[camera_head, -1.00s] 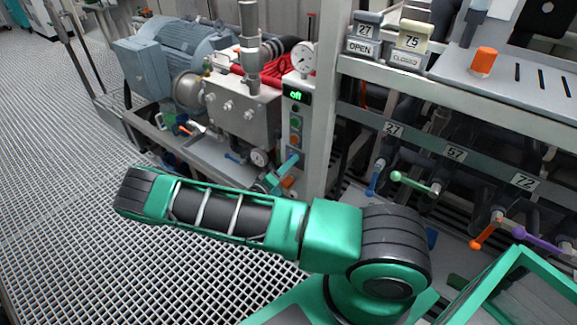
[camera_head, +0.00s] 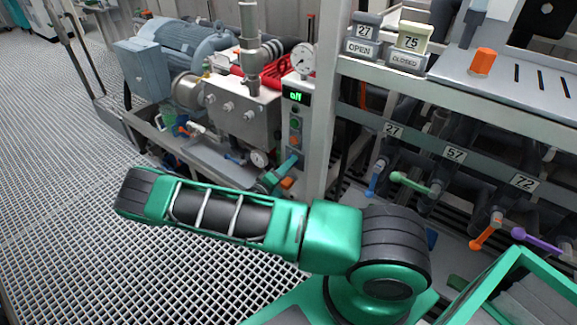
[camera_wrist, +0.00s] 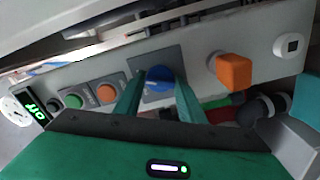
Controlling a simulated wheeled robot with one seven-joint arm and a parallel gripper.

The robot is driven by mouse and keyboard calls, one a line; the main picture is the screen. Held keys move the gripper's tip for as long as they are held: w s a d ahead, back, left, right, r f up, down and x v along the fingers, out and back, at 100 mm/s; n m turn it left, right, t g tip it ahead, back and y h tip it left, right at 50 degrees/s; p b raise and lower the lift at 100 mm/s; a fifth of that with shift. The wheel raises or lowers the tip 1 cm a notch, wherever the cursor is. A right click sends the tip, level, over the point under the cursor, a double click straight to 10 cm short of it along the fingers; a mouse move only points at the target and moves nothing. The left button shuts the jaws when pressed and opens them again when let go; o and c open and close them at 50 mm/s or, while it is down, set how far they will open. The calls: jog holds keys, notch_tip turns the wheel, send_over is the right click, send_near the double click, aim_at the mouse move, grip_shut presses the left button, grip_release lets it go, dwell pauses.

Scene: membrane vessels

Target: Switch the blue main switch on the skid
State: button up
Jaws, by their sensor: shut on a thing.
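The blue main switch (camera_wrist: 159,77) is a round knob on a dark square plate on the skid's grey control panel (camera_wrist: 200,62). In the wrist view my gripper (camera_wrist: 158,85) has one green finger on each side of the knob and is shut on it. The knob's lower part is hidden between the fingers. In the head view my gripper (camera_head: 287,166) is at the lower end of the narrow panel, and the knob cannot be made out there. The green display (camera_head: 297,96) on the panel reads "off".
Green (camera_wrist: 74,101) and orange (camera_wrist: 107,93) push buttons sit left of the knob in the wrist view, and an orange block-shaped part (camera_wrist: 234,72) sticks out on its right. A frame post (camera_head: 323,110) stands close to the panel's right. Valve handles (camera_head: 415,182) lie further right.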

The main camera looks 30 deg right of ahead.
jog(key=n, duration=0.5)
jog(key=shift+a+f, duration=0.2)
jog(key=shift+a, duration=0.1)
jog(key=n, duration=0.5)
jog(key=shift+r+n, duration=0.1)
jog(key=shift+n, duration=0.3)
jog(key=shift+r, duration=0.1)
jog(key=o, duration=1)
jog(key=shift+o, duration=0.2)
jog(key=shift+d, duration=0.1)
jog(key=v, duration=1)
jog(key=shift+a, duration=0.4)
